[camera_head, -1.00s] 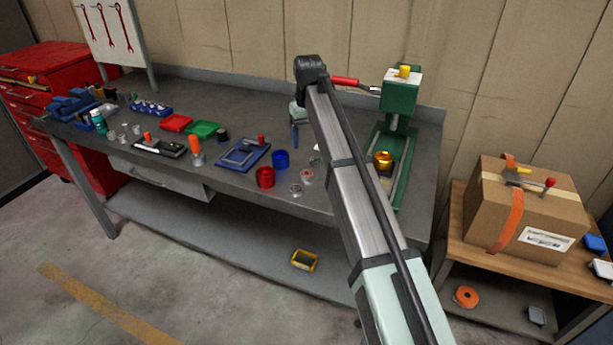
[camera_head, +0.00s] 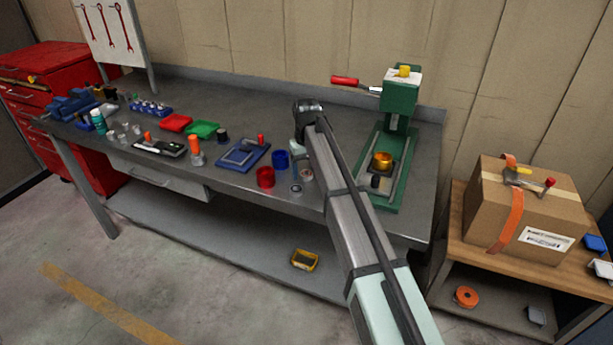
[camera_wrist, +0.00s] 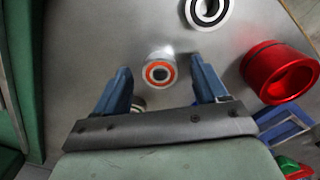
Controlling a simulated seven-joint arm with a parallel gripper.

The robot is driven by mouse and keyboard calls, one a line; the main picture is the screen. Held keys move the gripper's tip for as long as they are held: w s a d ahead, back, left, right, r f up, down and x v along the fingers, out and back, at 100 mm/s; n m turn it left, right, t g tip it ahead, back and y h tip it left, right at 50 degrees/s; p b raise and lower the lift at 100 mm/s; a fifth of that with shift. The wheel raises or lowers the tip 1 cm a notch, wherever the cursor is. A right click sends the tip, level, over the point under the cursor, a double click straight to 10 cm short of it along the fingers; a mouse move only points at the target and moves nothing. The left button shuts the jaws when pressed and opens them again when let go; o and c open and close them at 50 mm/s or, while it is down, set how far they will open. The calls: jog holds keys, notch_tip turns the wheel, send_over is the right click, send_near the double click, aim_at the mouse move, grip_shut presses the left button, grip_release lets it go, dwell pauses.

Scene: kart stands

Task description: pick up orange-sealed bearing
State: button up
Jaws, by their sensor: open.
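The orange-sealed bearing (camera_wrist: 160,73), a metal ring with an orange band around a dark centre, lies flat on the grey bench. In the wrist view it shows between and just beyond the blue fingertips of my gripper (camera_wrist: 160,70), which is open with nothing held. In the head view the bearing (camera_head: 306,175) lies near the bench's front edge, beside my arm. A dark-sealed bearing (camera_wrist: 208,9) lies close by. A third small round part (camera_wrist: 139,103) is mostly hidden behind my left finger.
A red cup (camera_wrist: 281,72) stands right of the bearing in the wrist view; a blue cup (camera_head: 280,160) is near it. A green press (camera_head: 396,115) with a brass cup (camera_head: 382,161) stands to the right. A blue tray (camera_head: 243,155) lies further left.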

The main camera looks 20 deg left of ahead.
jog(key=shift+f, duration=0.15)
jog(key=c, duration=1.2)
